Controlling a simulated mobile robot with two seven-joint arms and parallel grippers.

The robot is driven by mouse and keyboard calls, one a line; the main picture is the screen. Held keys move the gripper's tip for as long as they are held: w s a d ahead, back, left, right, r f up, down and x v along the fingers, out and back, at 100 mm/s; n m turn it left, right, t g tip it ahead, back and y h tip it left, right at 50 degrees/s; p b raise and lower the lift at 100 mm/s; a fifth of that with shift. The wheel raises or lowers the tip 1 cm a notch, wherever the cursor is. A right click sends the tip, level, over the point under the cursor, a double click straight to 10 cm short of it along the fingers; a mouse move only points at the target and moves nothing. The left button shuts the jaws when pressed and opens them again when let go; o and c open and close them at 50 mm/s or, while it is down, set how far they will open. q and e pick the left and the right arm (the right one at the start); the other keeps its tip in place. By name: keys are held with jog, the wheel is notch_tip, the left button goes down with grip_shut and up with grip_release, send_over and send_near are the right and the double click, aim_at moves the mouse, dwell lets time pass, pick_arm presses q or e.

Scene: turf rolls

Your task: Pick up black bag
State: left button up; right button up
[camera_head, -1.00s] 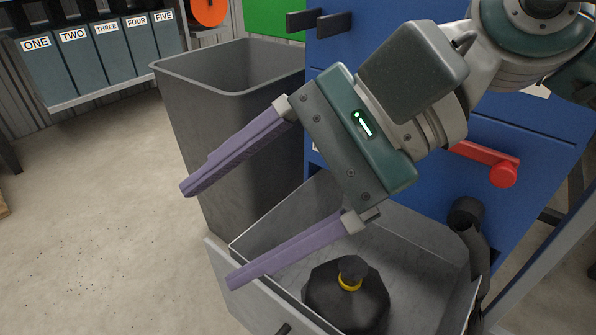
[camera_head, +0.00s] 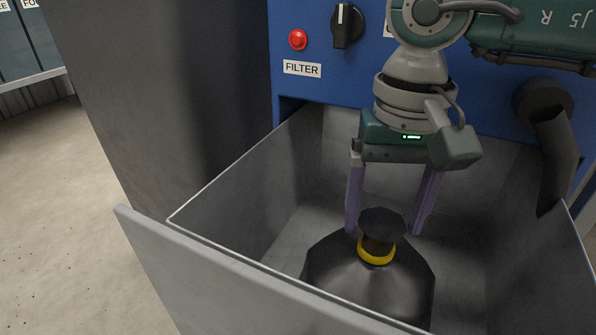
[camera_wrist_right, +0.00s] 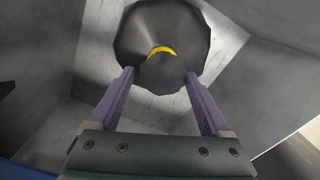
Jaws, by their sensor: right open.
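The black bag (camera_head: 370,285) stands upright in the open grey drawer (camera_head: 230,255), with a yellow band round its neck and a gathered top. My right gripper (camera_head: 385,230) points down into the drawer with its two purple fingers spread, one on each side of the bag's neck and seemingly just behind it. In the right wrist view the bag (camera_wrist_right: 160,55) lies beyond the open fingertips (camera_wrist_right: 160,75), with the yellow band between and ahead of them. I cannot tell whether the fingers touch the bag. My left gripper is not in view.
The drawer's walls surround the bag and my right fingers. A blue cabinet (camera_head: 320,90) with a red button and a black knob stands behind. A dark grey bin (camera_head: 160,100) stands to the left. A dark pipe (camera_head: 555,150) hangs at the right.

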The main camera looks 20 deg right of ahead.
aim_at(375, 247)
jog(key=f+b, duration=0.1)
jog(key=f, duration=0.1)
jog(key=f+b, duration=0.1)
jog(key=b, duration=0.1)
jog(key=f+b, duration=0.1)
jog(key=f, duration=0.1)
jog(key=shift+s+a+f+b, duration=0.25)
jog(key=shift+f+b, duration=0.05)
jog(key=shift+f, duration=0.05)
jog(key=shift+r, duration=0.1)
jog(key=shift+w, duration=0.1)
jog(key=shift+c, duration=0.7)
grip_shut()
jog(key=shift+r, duration=0.15)
